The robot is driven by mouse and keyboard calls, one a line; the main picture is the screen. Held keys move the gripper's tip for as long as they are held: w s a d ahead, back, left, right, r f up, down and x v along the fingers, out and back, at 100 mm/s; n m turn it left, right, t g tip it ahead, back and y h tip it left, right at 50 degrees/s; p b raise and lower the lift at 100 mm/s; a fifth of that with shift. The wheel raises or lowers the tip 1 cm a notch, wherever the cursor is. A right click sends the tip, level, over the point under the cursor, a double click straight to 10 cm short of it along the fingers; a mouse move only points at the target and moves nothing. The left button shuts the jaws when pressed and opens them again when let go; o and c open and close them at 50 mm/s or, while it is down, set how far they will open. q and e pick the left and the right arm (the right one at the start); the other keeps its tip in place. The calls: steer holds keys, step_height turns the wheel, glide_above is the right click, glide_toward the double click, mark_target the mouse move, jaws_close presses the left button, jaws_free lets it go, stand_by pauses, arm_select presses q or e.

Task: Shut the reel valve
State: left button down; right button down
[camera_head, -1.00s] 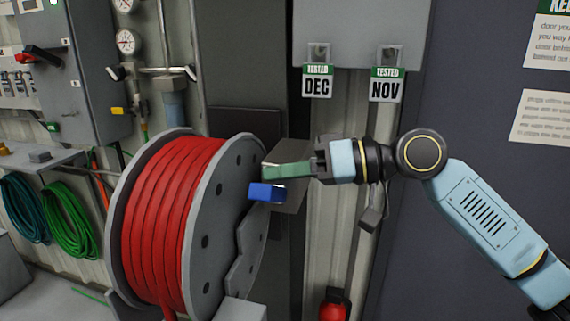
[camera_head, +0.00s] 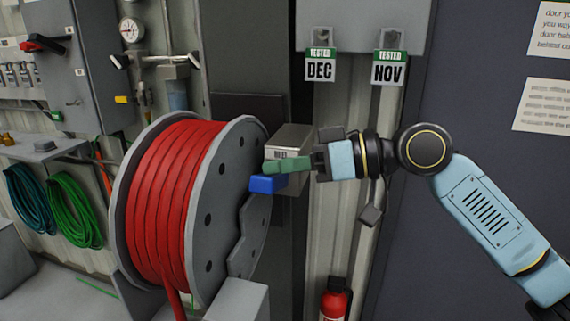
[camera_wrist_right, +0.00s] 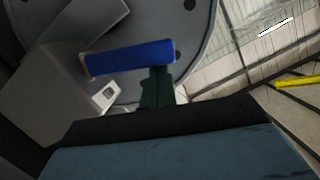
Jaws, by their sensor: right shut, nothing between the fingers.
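The blue valve handle (camera_head: 268,183) is a short bar at the right side of the hose reel, in front of a grey box (camera_head: 290,140). It also shows in the wrist view (camera_wrist_right: 130,58), crossing in front of the grey reel flange. My right gripper (camera_head: 270,167) reaches in from the right with green fingers, shut and empty. In the head view the fingertips overlap the handle's upper edge. In the wrist view the green fingers (camera_wrist_right: 158,88) end at the bar's lower edge near its right end. I cannot tell if they touch. The valve body is mostly hidden. My left gripper is out of view.
The reel with red hose (camera_head: 165,195) fills the left centre. Tags (camera_head: 320,67) hang above my right wrist. A red extinguisher (camera_head: 334,302) stands below. Green hose coils (camera_head: 75,215) hang at left under a shelf. Space right of my arm is open before a dark wall panel.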

steer(key=shift+s+a+f+n+t+b, duration=0.1)
steer(key=shift+s+f+n+t+b, duration=0.2)
steer(key=shift+f+n+b, duration=0.25)
steer(key=shift+s+a+f+n+t+b, duration=0.1)
steer(key=shift+s+f+n+t+b, duration=0.1)
steer(key=shift+s+f+n+b, duration=0.3)
step_height(320, 180, down, 7)
steer(key=n+t+h+b, duration=0.1)
steer(key=n+t+b, duration=0.1)
steer(key=n+b, duration=0.3)
steer(key=shift+s+r+n, duration=0.15)
steer(key=shift+n, duration=0.5)
steer(key=shift+a, duration=0.1)
steer(key=s+d+r+p, duration=0.1)
steer(key=s+d+r, duration=0.4)
steer(key=d, duration=0.3)
steer(key=shift+s+r+t+p, duration=0.25)
steer(key=shift+s+t+p, duration=0.1)
steer(key=shift+s, duration=0.3)
